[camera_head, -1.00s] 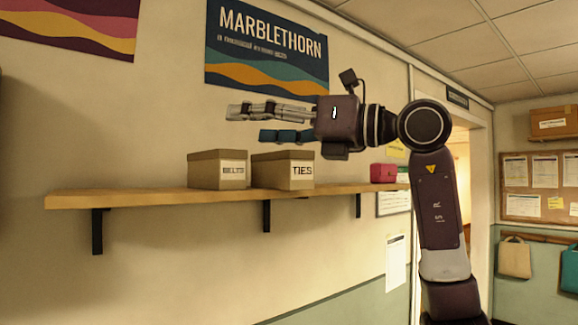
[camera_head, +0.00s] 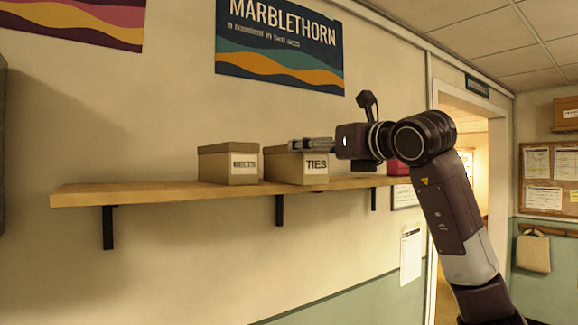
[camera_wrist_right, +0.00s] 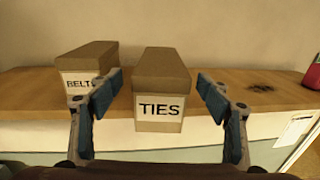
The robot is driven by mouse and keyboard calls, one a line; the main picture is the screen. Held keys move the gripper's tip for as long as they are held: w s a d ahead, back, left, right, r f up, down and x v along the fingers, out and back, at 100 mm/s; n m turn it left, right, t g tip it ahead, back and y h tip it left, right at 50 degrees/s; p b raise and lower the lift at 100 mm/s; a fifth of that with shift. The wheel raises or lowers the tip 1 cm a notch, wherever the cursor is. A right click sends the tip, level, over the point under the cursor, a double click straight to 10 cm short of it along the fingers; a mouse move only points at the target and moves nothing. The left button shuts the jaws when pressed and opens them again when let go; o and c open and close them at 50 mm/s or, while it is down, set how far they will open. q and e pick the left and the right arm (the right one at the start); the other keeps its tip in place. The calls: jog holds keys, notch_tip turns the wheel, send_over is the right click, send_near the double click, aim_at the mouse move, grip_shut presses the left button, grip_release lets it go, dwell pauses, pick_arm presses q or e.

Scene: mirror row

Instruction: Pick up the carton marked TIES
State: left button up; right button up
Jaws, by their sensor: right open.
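The carton marked TIES (camera_head: 290,168) stands upright on the wooden wall shelf, a tan box with a darker lid and a white label. My left gripper is not in view.
A similar carton marked BELTS (camera_head: 228,164) stands close on the left of it; my left finger overlaps its label edge in the wrist view. A red box (camera_head: 398,167) stands farther right on the shelf (camera_head: 120,192). The shelf's left part is clear.

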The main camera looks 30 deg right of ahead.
jog(key=shift+w, duration=1.05)
jog(key=shift+w+p, duration=0.35)
jog(key=shift+p, duration=0.2)
jog(key=shift+w+r, duration=0.1)
jog(key=shift+r, duration=0.05)
jog(key=shift+w+d+r+p, duration=0.2)
jog(key=shift+w+p, duration=0.35)
jog(key=shift+p, duration=0.5)
jog(key=w+p, duration=0.2)
jog(key=w, duration=0.1)
jog(key=shift+w+f, duration=0.15)
jog(key=shift+w, duration=0.25)
jog(key=shift+w+f, duration=0.1)
jog(key=shift+w, duration=0.15)
jog(key=shift+s, duration=0.2)
jog(key=shift+c, duration=0.3)
jog(key=c, duration=1.4)
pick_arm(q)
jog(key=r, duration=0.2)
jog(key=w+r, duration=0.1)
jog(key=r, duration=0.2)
